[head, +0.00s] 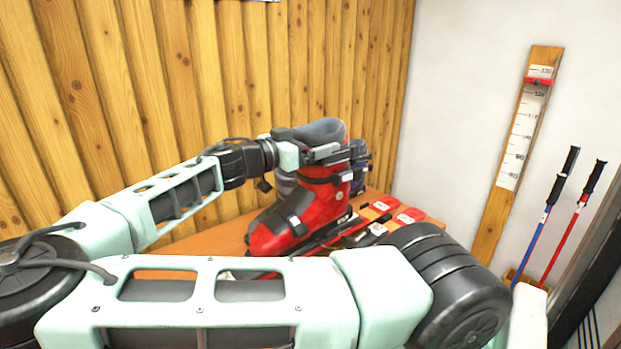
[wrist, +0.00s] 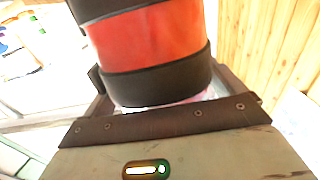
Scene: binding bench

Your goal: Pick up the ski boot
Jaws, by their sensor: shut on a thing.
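The red ski boot (head: 325,193), with black straps and a grey liner, is at the bench in the head view, its toe pointing left. My gripper (head: 312,153) is shut on its upper shaft from the left. In the wrist view the boot's red and black cuff (wrist: 152,45) fills the top, close against my gripper (wrist: 165,112). My arm hides part of the boot's base, so I cannot tell whether the sole touches the bench.
The wooden bench (head: 205,240) carries a ski binding (head: 368,236) and red cards (head: 409,215). A dark boot (head: 358,160) stands close behind the red one. A plank wall (head: 220,80) is behind. A measuring board (head: 512,140) and ski poles (head: 575,215) are at right.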

